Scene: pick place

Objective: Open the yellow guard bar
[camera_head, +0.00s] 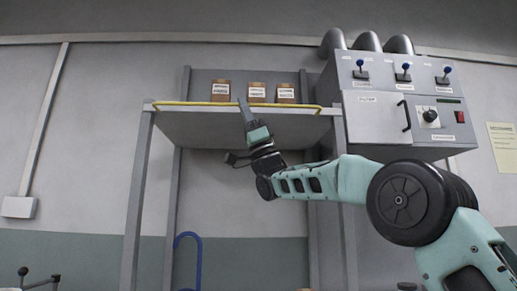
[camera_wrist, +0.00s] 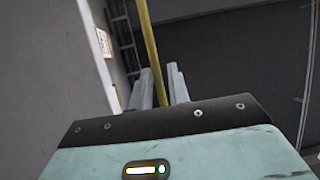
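The yellow guard bar (camera_head: 195,103) runs level along the front edge of the raised shelf (camera_head: 215,127), its ends bent back near the posts. My gripper (camera_head: 244,104) is raised to the bar near its middle, with its fingers pointing up. In the wrist view the bar (camera_wrist: 149,40) passes between the two grey fingers of my gripper (camera_wrist: 160,86). The fingers stand apart, with a gap showing on each side of the bar. Where the bar runs on toward the palm is hidden by the gripper body.
Three labelled brown boxes, the left one (camera_head: 221,90), the middle one (camera_head: 257,91) and the right one (camera_head: 286,92), stand on the shelf behind the bar. A grey control cabinet (camera_head: 375,122) with blue-knobbed levers is close at right. A blue curved tube (camera_head: 188,240) stands below.

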